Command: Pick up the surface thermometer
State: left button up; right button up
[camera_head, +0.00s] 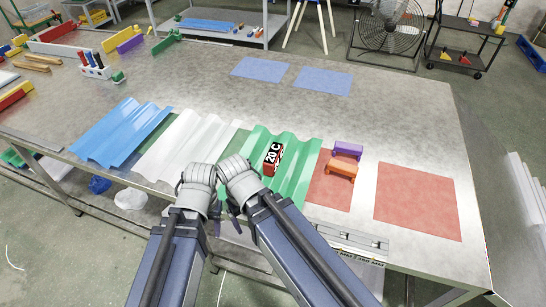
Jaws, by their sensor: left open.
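The surface thermometer (273,157) is a small red block with a black and white face reading "20 C". It lies tilted in the picture on the green corrugated sheet (302,158), near the middle of the table's front part. My left gripper (227,221) hangs low between my two forearms, in front of and to the left of the thermometer and apart from it. Only its dark fingertips show; it is open and empty. My right forearm comes up close beside it, and the right gripper is hidden behind my own arm.
White (187,142) and blue (120,130) corrugated sheets lie to the left. Blue mats (322,81) lie farther back.

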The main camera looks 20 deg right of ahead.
aim_at(272, 159)
jog(key=i+j, duration=0.2)
jog(key=j, duration=0.2)
jog(key=i+j, duration=0.15)
jog(key=j, duration=0.25)
jog(key=i+j, duration=0.2)
jog(key=j, duration=0.15)
jog(key=i+j+z, duration=0.15)
jog(key=j, duration=0.15)
jog(key=i+j+z, duration=0.1)
jog(key=j, duration=0.25)
jog(key=z, duration=0.95)
